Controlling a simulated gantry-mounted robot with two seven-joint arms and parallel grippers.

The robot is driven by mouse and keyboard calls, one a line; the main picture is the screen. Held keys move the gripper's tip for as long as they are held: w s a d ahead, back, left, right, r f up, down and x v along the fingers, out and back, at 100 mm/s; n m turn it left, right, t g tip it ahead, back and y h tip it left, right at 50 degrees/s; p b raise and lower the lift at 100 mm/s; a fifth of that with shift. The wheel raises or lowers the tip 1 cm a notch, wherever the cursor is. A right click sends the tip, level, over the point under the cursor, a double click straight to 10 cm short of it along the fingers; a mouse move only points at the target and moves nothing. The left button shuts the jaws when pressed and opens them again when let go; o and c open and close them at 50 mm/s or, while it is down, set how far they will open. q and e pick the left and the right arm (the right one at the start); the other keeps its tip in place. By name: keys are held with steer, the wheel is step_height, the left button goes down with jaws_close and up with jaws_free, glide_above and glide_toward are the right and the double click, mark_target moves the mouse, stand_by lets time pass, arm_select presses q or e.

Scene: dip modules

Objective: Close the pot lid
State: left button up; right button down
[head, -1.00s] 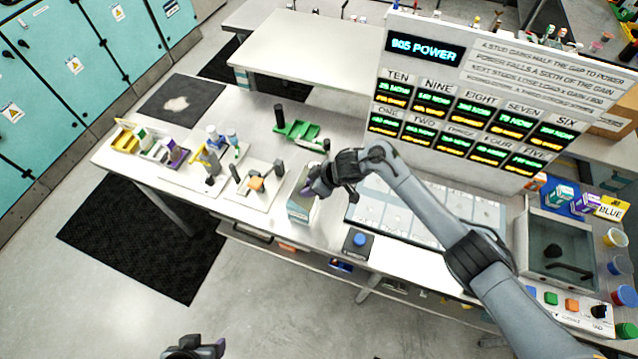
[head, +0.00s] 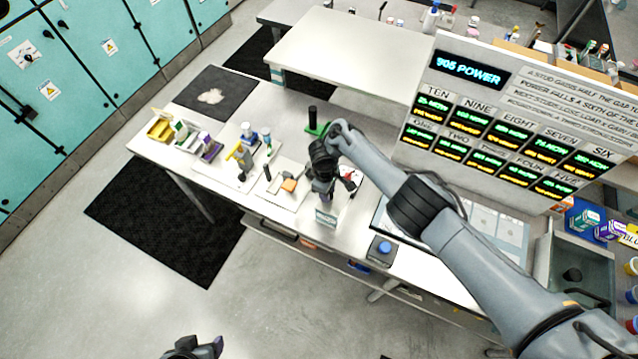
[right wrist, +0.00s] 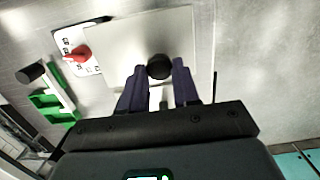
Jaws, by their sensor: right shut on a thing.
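In the right wrist view a pale square plate (right wrist: 125,45) with a round black knob (right wrist: 159,67) lies in front of my right gripper (right wrist: 158,82); it looks like the pot lid. The purple fingers are shut on the knob, one on each side. In the head view my right gripper (head: 323,190) points down over a small box with a pale label (head: 326,217) at the bench's front edge. The arm and gripper hide most of the box top, so I cannot tell how the plate sits on it. My left gripper (head: 195,348) is at the bottom edge, away from the bench.
A red-handled piece on a white plate (head: 352,178) stands just right of the box. A green tray (head: 317,130) and black cylinder (head: 312,115) are behind. An orange-block board (head: 289,185) is left, a blue-button box (head: 382,250) right. A display panel (head: 500,120) stands behind.

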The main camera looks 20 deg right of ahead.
steer(key=shift+f, duration=0.2)
stand_by(0.3)
steer(key=c, duration=0.8)
jaws_free()
steer(key=shift+r, duration=0.15)
steer(key=shift+a+r, duration=0.1)
steer(key=shift+r, duration=0.15)
steer(key=r+p, duration=0.1)
steer(key=r, duration=0.2)
steer(key=r+p, duration=0.1)
steer(key=r, duration=0.2)
steer(key=w+r+p, duration=0.1)
steer(key=r, duration=0.3)
steer(key=shift+a, duration=0.4)
